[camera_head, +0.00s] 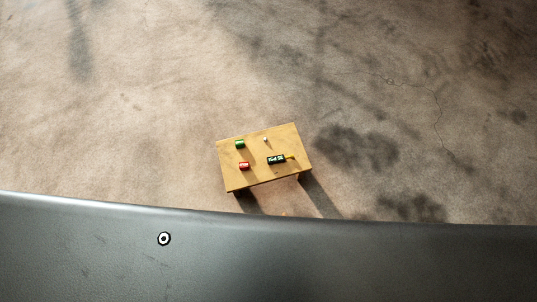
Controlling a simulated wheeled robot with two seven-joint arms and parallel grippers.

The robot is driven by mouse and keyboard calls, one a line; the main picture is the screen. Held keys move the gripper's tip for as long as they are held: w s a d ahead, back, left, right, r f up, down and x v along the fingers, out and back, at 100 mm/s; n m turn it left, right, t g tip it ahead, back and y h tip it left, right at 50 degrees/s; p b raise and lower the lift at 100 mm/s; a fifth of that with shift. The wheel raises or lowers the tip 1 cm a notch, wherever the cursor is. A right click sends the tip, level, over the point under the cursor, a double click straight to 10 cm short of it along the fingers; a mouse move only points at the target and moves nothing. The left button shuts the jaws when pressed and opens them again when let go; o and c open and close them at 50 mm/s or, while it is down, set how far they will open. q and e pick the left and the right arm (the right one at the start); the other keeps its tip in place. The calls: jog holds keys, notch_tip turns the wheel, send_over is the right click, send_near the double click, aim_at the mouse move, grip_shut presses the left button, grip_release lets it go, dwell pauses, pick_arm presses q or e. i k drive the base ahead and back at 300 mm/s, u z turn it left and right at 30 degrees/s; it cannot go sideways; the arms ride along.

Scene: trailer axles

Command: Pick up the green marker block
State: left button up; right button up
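The green marker block (240,144) is small and lies on the far left part of a wooden table (235,179). It stands apart from the other things on the table top. The table is some distance ahead, beyond a dark grey surface along the bottom of the view. Neither of my grippers shows in the head view, and nothing is touching the green block.
A red block (244,166) lies nearer on the same table. A small whitish item (265,139) stands toward the back. Bare, stained floor (130,130) surrounds the table.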

aim_at(240, 143)
jog(key=u, duration=2.35)
jog(key=i, duration=2.6)
jog(key=z, duration=2.5)
jog(key=i, duration=2.55)
